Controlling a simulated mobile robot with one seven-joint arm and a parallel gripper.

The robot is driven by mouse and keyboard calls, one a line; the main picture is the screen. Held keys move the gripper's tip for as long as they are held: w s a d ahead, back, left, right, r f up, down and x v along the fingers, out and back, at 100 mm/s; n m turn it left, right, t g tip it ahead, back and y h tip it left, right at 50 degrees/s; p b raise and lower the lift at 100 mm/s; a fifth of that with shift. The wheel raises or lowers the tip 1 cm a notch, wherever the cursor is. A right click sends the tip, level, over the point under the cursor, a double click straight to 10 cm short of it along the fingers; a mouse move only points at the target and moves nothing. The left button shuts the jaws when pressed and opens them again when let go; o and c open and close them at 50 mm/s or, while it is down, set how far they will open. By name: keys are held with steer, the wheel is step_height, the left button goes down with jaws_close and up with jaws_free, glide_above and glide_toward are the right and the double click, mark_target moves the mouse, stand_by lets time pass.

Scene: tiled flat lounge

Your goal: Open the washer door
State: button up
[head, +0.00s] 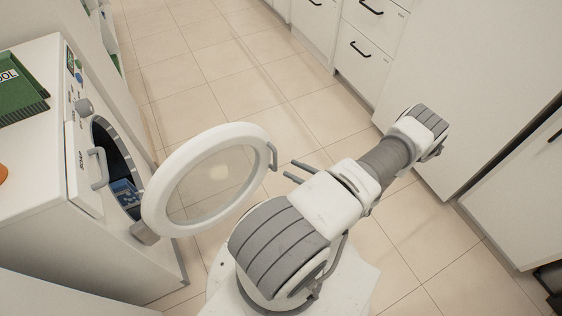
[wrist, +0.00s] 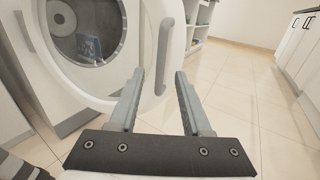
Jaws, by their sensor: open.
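The white washer (head: 75,235) stands at the left in the head view. Its round door (head: 245,135), a white ring with clear glass, is swung well out from the front, and the dark drum opening (head: 110,150) shows behind it. A grey door handle (head: 272,156) is on the door's outer edge. My gripper (head: 299,172) is open and empty, just right of that handle and apart from it. In the wrist view my gripper (wrist: 160,76) has its fingertips spread, with the grey handle (wrist: 163,56) ahead between them. Contact is not visible.
A blue item (head: 125,192) lies in the drum opening. A green box (head: 18,85) is on the washer top. White cabinets (head: 355,50) with dark handles line the right side. The tiled floor (head: 215,70) beyond the door is clear.

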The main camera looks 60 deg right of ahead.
steer(key=s, duration=1)
steer(key=shift+d+p, duration=0.3)
steer(key=shift+d, duration=0.05)
steer(key=shift+r, duration=0.1)
